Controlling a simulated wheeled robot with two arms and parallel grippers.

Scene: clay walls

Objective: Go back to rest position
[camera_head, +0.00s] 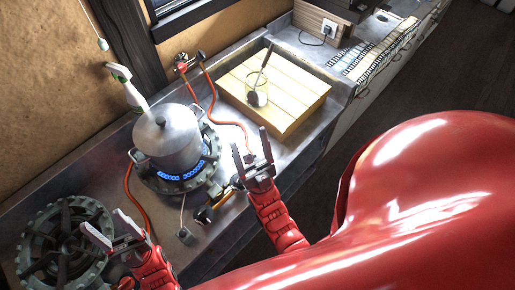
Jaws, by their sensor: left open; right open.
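My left gripper (113,236) is at the lower left, with its fingers apart and nothing between them. It is over the right edge of the left burner (62,247). My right gripper (252,158) is right of the middle, its fingers apart and empty, to the right of the lidded metal pot (168,140). The pot sits on a burner with blue flames (183,177) under it. Both red arms come in from the lower edge. My large red body part covers the lower right.
A wooden board (285,85) on the counter holds a glass jar (257,90) with a dark utensil in it. Orange hoses (213,92) run along the counter. Dark floor (470,75) lies to the right.

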